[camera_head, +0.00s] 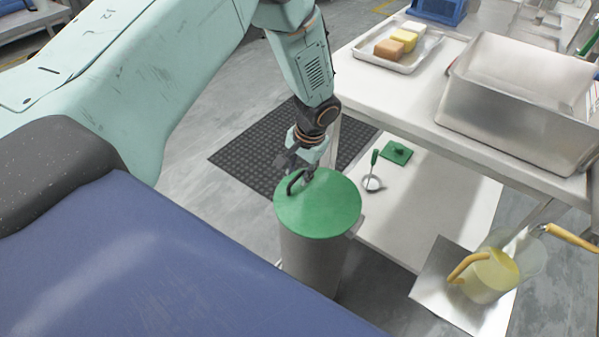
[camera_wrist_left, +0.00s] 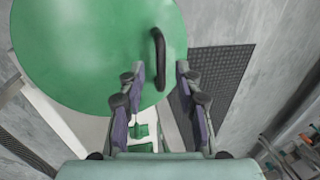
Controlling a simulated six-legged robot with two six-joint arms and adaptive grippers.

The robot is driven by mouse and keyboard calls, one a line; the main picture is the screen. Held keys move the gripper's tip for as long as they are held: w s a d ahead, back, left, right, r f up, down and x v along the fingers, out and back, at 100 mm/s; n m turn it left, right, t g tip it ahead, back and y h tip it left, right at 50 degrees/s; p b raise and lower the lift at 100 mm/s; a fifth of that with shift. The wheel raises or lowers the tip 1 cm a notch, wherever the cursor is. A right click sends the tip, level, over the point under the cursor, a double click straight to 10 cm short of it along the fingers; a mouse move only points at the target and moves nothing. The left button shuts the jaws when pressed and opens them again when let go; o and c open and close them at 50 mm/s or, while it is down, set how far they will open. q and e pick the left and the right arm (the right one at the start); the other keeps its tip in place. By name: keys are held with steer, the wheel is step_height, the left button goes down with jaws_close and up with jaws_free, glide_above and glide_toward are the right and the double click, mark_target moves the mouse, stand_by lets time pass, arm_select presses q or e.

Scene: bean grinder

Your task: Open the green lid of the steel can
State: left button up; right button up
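The steel can (camera_head: 313,262) stands on the floor beside the table, with the round green lid (camera_head: 322,210) lying flat on its top. A dark handle (camera_head: 292,183) rises from the lid near its edge. My left gripper (camera_head: 300,165) is just above the handle. In the left wrist view the green lid (camera_wrist_left: 85,50) fills the upper left, and the handle (camera_wrist_left: 159,58) lies ahead of and between the spread fingers of my left gripper (camera_wrist_left: 160,78). The fingers are open, and I see no clear contact with the handle. My right gripper is not in view.
A white table (camera_head: 400,110) holds a tray of blocks (camera_head: 396,47) and a metal container (camera_head: 515,105). A black mat (camera_head: 262,150) lies behind the can.

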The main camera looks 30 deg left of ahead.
arm_select(q)
steer(key=shift+w+a+f, duration=0.15)
steer(key=shift+w+f, duration=0.15)
steer(key=shift+f, duration=0.05)
steer(key=shift+s+r, duration=0.2)
steer(key=c, duration=0.5)
steer(key=shift+w, duration=0.1)
jaws_close()
